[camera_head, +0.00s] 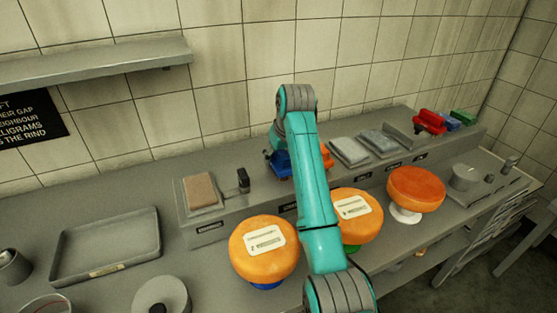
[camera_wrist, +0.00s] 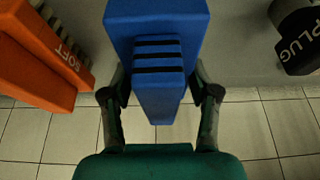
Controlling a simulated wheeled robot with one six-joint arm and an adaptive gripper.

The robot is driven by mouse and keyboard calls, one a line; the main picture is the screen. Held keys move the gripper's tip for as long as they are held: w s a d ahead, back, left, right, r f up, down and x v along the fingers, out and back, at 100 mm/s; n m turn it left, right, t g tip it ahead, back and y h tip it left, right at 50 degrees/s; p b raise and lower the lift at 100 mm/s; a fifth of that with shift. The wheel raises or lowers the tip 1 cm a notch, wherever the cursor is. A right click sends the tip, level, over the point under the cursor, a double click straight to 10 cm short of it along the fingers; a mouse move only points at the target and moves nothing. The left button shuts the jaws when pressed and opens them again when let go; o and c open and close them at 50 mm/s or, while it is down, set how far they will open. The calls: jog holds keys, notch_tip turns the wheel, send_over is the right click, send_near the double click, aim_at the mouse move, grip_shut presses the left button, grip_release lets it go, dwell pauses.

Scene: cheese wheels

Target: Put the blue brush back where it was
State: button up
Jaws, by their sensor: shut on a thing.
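The blue brush (camera_wrist: 157,20) has a block-shaped body and a narrower part with dark bands. My gripper (camera_wrist: 158,88) is shut on it, with one finger on each side, in the wrist view. In the head view the blue brush (camera_head: 281,164) shows just left of my arm, over the raised grey ledge (camera_head: 262,200); my arm hides the gripper's fingers there. I cannot tell whether the brush touches the ledge. An orange brush marked SOFT (camera_wrist: 45,60) is beside it in the wrist view, and part of it shows right of my arm in the head view (camera_head: 326,156).
A black object marked PLUG (camera_wrist: 298,35) is near the brush; a black upright piece (camera_head: 243,180) stands left on the ledge. Orange cheese wheels (camera_head: 264,258) (camera_head: 357,226) (camera_head: 416,188) stand in front. A grey tray (camera_head: 105,247) is at left. Red brushes (camera_head: 430,121) are far right.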

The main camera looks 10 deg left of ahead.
jog(key=shift+f, duration=0.65)
jog(key=shift+f, duration=0.1)
jog(key=o, duration=1)
jog(key=shift+d, duration=0.1)
